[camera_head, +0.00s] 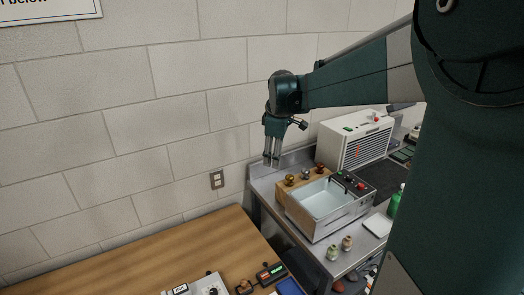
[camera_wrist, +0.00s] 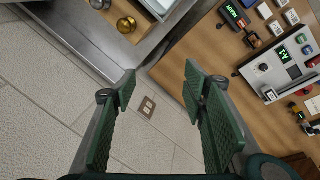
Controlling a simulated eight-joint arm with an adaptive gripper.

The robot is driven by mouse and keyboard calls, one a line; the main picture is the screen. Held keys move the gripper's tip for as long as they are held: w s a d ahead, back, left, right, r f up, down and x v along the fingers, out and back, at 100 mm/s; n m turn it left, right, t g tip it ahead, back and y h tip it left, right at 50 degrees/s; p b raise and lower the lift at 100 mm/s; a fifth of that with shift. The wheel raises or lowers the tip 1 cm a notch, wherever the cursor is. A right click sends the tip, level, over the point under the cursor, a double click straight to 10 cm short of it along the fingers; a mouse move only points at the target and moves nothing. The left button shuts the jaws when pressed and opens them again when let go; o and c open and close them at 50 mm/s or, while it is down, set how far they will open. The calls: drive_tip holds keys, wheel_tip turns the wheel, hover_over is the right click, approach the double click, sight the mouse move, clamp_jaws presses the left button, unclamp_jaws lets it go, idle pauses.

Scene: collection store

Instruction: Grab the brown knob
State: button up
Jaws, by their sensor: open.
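A row of round knobs stands on a wooden block behind the water basin in the head view: a brass-gold one (camera_head: 290,180), a silver one (camera_head: 305,174) and a reddish-brown one (camera_head: 319,168) at the right end. The reddish-brown one looks most like the brown knob. In the wrist view the brass-gold knob (camera_wrist: 126,24) and part of the silver one (camera_wrist: 100,3) show at the top; the reddish-brown one is out of that view. My gripper (camera_head: 271,163) points down, open and empty, above and left of the row. Its spread fingers (camera_wrist: 160,78) frame the wall and socket in the wrist view.
The metal basin (camera_head: 326,210) stands in front of the knobs, with a white vented box (camera_head: 355,140) behind to the right. Small bottles (camera_head: 339,248) stand at the counter's front. A wooden table (camera_head: 190,250) with devices lies left. A wall socket (camera_head: 217,180) is nearby.

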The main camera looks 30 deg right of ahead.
drive_tip(key=w+d+f+n+g+p, duration=0.1)
drive_tip(key=w+d+f+n, duration=0.15)
drive_tip(key=d, duration=0.55)
drive_tip(key=w+d+f+n+g+p, duration=0.15)
drive_tip(key=w+d, duration=0.25)
drive_tip(key=d, duration=0.5)
drive_tip(key=n+y+p, duration=0.1)
drive_tip(key=n+p, duration=0.1)
hover_over(320, 164)
drive_tip(key=f, duration=0.9)
drive_tip(key=shift+w+a, duration=0.1)
drive_tip(key=shift+a, duration=0.25)
drive_tip(key=shift+d+f, duration=0.35)
drive_tip(key=shift+d, duration=0.1)
drive_tip(key=shift+f, duration=0.1)
drive_tip(key=shift+f, duration=1.2)
drive_tip(key=shift+f, duration=0.1)
drive_tip(key=shift+d+f+p, duration=0.1)
drive_tip(key=shift+f+p, duration=0.2)
drive_tip(key=shift+f, duration=2.2)
